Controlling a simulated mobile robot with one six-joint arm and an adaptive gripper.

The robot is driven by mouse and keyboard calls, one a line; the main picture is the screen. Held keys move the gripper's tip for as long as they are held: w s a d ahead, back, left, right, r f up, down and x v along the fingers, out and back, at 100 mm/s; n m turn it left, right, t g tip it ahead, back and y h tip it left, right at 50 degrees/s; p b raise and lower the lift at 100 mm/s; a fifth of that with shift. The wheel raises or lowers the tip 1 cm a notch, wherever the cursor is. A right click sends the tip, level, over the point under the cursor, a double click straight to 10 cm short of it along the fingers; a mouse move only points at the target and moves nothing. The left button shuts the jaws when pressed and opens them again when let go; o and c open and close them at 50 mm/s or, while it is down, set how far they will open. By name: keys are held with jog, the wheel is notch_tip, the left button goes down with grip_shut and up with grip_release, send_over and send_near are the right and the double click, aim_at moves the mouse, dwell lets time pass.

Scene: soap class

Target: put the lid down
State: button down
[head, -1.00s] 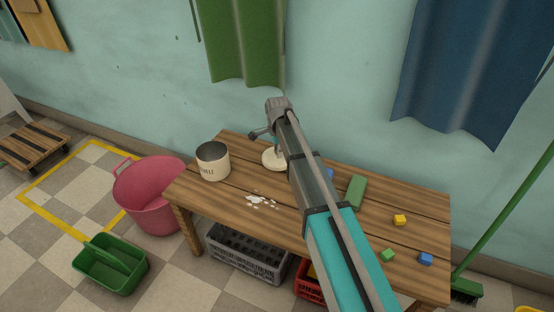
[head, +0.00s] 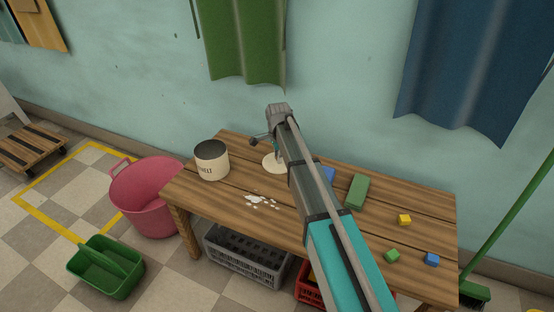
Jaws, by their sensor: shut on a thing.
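The round cream lid (head: 270,165) is at the back of the wooden table, to the right of an open cream canister (head: 212,162) with dark lettering. My gripper (head: 277,152) is above the lid and shut on it, at its top; the fingers are largely hidden behind my arm. The lid looks level and at or very near the tabletop; I cannot tell whether it touches. The canister stands upright without a cover.
The table (head: 230,195) carries white spilled bits (head: 262,199) in front of the lid. A green block (head: 357,191), a blue item (head: 328,175) and small cubes (head: 404,219) lie to the right. A pink tub (head: 147,200) stands at left on the floor.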

jog(key=shift+f, duration=0.2)
jog(key=c, duration=0.5)
grip_release()
jog(key=shift+r, duration=0.25)
notch_tip(320, 180, up, 12)
jog(key=p, duration=1.2)
jog(key=shift+s+d, duration=0.1)
dwell(0.6)
